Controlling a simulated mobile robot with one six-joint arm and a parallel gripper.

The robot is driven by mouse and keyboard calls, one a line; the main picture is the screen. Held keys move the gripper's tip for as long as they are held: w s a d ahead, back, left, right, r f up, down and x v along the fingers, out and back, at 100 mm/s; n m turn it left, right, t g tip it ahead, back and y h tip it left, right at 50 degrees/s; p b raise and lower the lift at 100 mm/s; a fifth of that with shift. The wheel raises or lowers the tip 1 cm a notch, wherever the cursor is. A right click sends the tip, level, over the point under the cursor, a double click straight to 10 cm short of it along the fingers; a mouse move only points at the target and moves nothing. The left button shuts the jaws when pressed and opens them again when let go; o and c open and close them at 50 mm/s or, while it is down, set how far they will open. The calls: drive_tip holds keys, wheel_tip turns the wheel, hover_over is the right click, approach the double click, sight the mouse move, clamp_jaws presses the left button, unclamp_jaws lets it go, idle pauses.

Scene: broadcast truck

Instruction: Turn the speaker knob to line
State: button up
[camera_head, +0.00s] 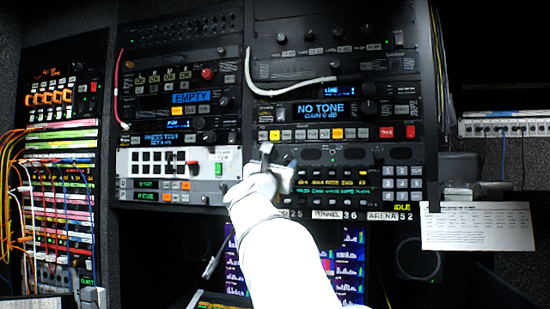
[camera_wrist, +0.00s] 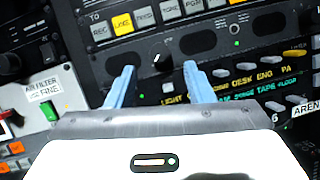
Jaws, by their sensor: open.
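A small dark knob (camera_wrist: 162,63) with a white pointer mark sits on the black panel with oval openings, in the wrist view. It is probably the speaker knob; I cannot read a label for it or tell its exact setting. My gripper (camera_wrist: 159,68) is open, with one blue finger on each side of the knob and a gap showing between them. I cannot tell whether either finger touches it.
A row of lit push buttons (camera_head: 305,134) lies just above the panel, under the NO TONE display (camera_head: 321,110). Small keys and green text (camera_head: 333,190) lie below. A white cable (camera_head: 285,92) hangs at upper left of this rack. A paper sheet (camera_head: 478,226) hangs at right.

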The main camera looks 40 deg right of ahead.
sight(288, 155)
drive_tip(key=p+x, duration=0.2)
drive_tip(key=x, duration=0.4)
drive_tip(key=shift+w+f, duration=0.1)
drive_tip(key=shift+c, duration=0.3)
drive_tip(key=c, duration=0.9)
drive_tip(key=shift+c, duration=0.2)
